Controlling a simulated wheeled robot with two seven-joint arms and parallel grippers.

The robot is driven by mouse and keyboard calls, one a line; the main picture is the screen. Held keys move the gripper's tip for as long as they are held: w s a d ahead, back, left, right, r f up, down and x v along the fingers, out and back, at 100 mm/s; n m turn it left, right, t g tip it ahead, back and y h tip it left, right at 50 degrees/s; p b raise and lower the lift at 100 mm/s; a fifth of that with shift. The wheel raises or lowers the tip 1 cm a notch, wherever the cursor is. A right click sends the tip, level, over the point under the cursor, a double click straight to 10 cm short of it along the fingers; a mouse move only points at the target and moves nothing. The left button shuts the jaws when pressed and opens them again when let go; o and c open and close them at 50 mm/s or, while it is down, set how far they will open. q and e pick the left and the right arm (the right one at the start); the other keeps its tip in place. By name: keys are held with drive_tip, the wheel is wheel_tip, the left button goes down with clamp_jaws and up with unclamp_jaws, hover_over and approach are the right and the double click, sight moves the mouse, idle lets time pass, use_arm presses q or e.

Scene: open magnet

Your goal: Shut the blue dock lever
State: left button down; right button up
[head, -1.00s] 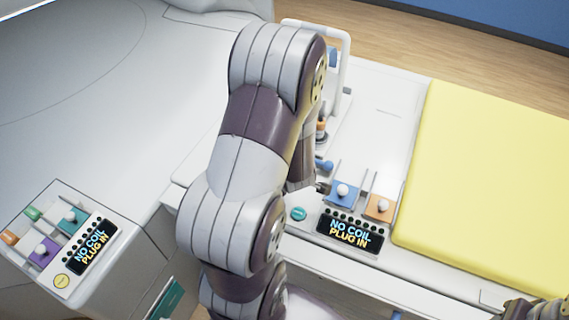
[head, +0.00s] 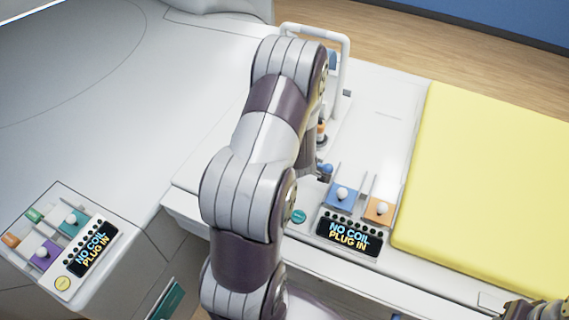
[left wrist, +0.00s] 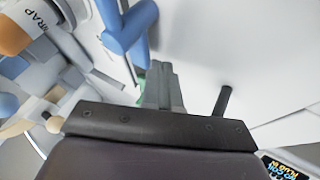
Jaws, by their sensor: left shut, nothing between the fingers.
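The blue dock (head: 341,197) with its white-knobbed lever sits on the table's end panel, left of the orange dock (head: 378,209), in the head view. My left arm comes down just left of it, and the left gripper is mostly hidden behind that arm. In the left wrist view the left gripper (left wrist: 162,85) is shut and empty, pointing away over a pale surface. A blue rounded bar (left wrist: 127,28) is close to the upper left of its fingers. Something dark at the head view's lower right corner seems to be my right gripper (head: 538,309), cut by the edge.
A display (head: 349,235) reads "NO COIL PLUG IN" below the docks. A teal button (head: 298,216) is left of it. The yellow pad (head: 485,180) fills the table to the right. A second panel (head: 62,240) with purple and teal docks is at lower left. A white rail (head: 345,75) stands behind.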

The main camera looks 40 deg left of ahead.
use_arm(q)
drive_tip(key=shift+w+a, duration=0.25)
drive_tip(key=shift+a, duration=0.2)
idle(0.4)
drive_tip(key=shift+w+a, duration=0.55)
drive_tip(key=shift+w, duration=0.05)
use_arm(e)
drive_tip(key=shift+r, duration=0.25)
use_arm(q)
drive_tip(key=shift+w+a, duration=0.1)
drive_tip(key=shift+w, duration=0.05)
drive_tip(key=p+v, duration=0.2)
drive_tip(key=v, duration=1)
drive_tip(key=shift+r, duration=0.3)
use_arm(e)
wheel_tip(320, 180, up, 2)
drive_tip(key=shift+r, duration=0.1)
drive_tip(key=shift+c, duration=0.3)
